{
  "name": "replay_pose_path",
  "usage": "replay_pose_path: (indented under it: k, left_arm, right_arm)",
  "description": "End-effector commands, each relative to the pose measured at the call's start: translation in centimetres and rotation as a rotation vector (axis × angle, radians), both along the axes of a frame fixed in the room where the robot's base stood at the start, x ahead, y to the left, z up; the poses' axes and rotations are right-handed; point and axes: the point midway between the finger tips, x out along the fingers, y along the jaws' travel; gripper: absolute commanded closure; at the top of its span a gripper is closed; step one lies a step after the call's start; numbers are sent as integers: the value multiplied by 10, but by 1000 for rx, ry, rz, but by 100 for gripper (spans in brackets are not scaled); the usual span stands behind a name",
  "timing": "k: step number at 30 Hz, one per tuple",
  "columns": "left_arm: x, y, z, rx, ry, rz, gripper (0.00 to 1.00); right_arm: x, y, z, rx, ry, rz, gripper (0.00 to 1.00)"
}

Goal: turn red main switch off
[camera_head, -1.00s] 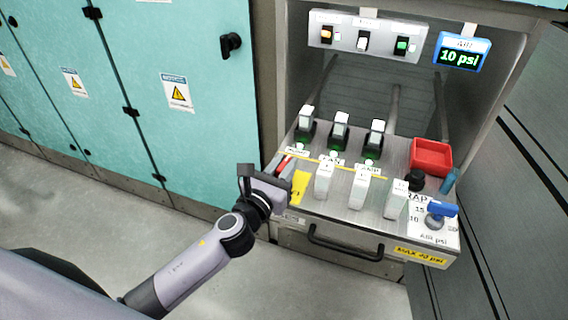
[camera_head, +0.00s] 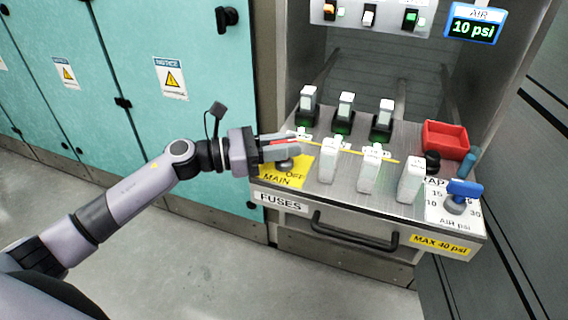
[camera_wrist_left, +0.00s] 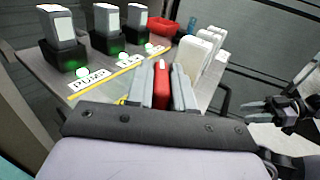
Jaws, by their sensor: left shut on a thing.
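The red main switch handle (camera_wrist_left: 161,84) sits between the two fingers of my left gripper (camera_wrist_left: 160,88) in the left wrist view. In the head view my left gripper (camera_head: 284,147) is at the front left corner of the panel, shut on the red handle (camera_head: 282,142). The switch's round base (camera_head: 285,164) shows below the fingers on a yellow label (camera_head: 278,178) reading MAIN and OFF. Part of the label and most of the handle are hidden by the gripper. Another gripper, my right one (camera_wrist_left: 268,106), shows at the right edge of the left wrist view, with its fingers apart.
White fuse blocks (camera_head: 328,160) stand right of my gripper. Modules with green lights (camera_head: 343,118) stand behind. A red tray (camera_head: 445,139) and a blue air knob (camera_head: 464,188) are at the right. A drawer handle (camera_head: 355,236) sticks out in front.

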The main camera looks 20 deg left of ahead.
Motion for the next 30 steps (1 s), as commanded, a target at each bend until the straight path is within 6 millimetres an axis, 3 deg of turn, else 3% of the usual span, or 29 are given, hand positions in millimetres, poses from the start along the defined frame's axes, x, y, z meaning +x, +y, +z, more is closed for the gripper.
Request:
replay_pose_path:
  k: [1,13,21,30]
  left_arm:
    - [2,1,-8,0,-6,-34,100]
    - [2,0,-6,-3,-6,-343,100]
    - [1,0,-2,-4,-3,-492,100]
    - [1,0,0,-3,-1,-572,100]
  right_arm:
    - [3,6,-7,6,-26,16,57]
    - [20,63,-21,356,-19,106,57]
    - [15,41,-21,229,-157,89,57]
    - [13,31,-17,168,-231,84,57]
